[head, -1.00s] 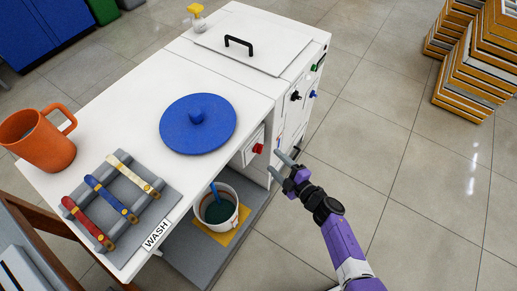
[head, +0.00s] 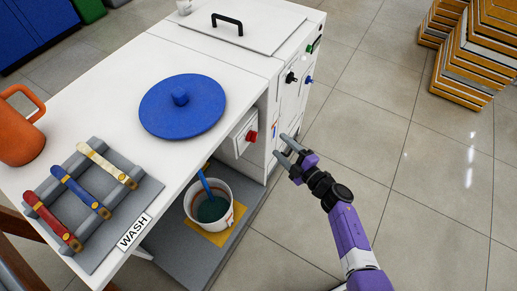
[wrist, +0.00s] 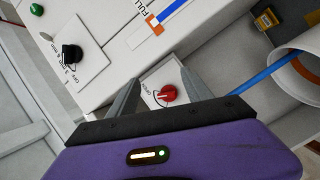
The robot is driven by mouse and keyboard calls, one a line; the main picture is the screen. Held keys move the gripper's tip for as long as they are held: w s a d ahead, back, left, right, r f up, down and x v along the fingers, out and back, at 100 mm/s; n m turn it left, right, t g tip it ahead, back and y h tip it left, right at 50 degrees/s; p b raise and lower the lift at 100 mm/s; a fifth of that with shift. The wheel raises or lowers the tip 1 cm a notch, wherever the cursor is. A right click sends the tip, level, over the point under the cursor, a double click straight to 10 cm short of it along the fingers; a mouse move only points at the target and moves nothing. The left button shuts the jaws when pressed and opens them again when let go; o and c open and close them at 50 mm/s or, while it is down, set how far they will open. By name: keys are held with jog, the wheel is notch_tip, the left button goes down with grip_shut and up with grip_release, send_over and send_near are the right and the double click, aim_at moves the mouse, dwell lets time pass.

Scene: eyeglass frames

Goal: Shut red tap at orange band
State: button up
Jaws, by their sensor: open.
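The red tap (head: 251,136) is a small red knob on a pale panel on the cabinet's side. It also shows in the wrist view (wrist: 167,93), framed between my finger tips. My gripper (head: 283,149) is open and empty, a little to the right of the tap in the head view and apart from it. Below the tap stands a white bucket (head: 228,216) with dark green liquid and a blue stick (head: 205,184). An orange-brown band (wrist: 306,68) shows inside the bucket in the wrist view; I cannot tell the liquid's level against it.
A label reading FULL (wrist: 148,17) has blue and orange marks. A black knob (wrist: 71,52) and a green one (wrist: 37,9) are nearby. A blue lid (head: 183,107), an orange mug (head: 20,135) and a strap rack (head: 148,190) are on the counter.

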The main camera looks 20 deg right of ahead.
aim_at(256, 138)
jog(key=shift+w+a+r+n+g+y+b, duration=0.3)
jog(key=shift+w+a+n+y+b, duration=0.55)
jog(key=shift+b, duration=1)
jog(key=shift+w+a+r+n+g+y+b, duration=0.35)
jog(key=shift+w+a+y+b, duration=0.5)
jog(key=shift+a+y+b, duration=0.8)
jog(key=shift+w+a+r+n+g+y+b, duration=0.3)
jog(key=shift+w+a+n+y+b, duration=0.5)
jog(key=shift+b, duration=1.3)
grip_shut()
